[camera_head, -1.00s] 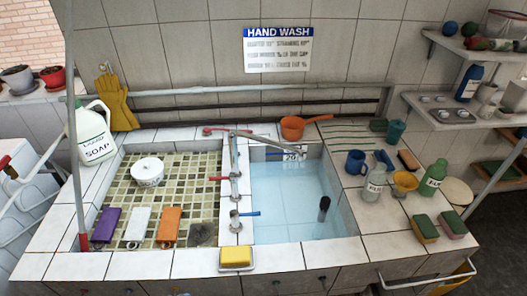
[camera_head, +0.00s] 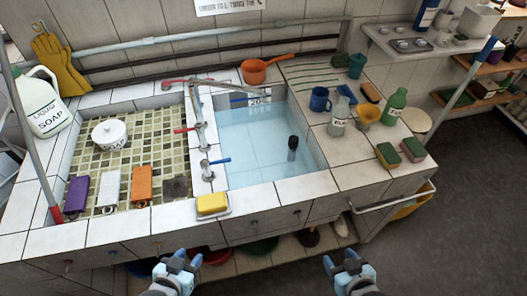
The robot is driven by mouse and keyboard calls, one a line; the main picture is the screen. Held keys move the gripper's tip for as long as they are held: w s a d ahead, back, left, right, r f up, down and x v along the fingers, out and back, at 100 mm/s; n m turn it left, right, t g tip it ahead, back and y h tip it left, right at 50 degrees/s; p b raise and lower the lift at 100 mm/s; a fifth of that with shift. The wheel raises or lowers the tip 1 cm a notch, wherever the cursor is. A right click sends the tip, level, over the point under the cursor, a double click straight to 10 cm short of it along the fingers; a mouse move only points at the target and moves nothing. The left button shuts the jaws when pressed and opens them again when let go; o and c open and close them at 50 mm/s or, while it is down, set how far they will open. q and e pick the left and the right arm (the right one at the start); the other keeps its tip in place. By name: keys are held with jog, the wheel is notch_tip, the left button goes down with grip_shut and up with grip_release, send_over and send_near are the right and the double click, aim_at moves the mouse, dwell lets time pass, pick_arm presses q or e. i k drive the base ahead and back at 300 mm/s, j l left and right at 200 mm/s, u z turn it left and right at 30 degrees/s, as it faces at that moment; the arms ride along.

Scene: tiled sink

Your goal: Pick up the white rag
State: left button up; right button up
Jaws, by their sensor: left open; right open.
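The white rag (camera_head: 110,188) lies flat in the tiled left basin (camera_head: 150,150), between a purple rag (camera_head: 77,194) and an orange rag (camera_head: 142,184). My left gripper (camera_head: 182,262) is open and empty in front of the sink's front edge, below and right of the white rag. My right gripper (camera_head: 342,264) is open and empty, further right over the floor area. Both grippers are apart from every rag.
A yellow sponge (camera_head: 212,204) sits on the front rim. The right basin (camera_head: 255,150) holds water. A red-ended pole (camera_head: 38,150) stands at left. A faucet (camera_head: 200,120) divides the basins.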

aim_at(110, 182)
jog(key=u, duration=1.45)
jog(key=i+j+u, duration=0.1)
jog(key=u, duration=0.55)
jog(key=i, duration=0.6)
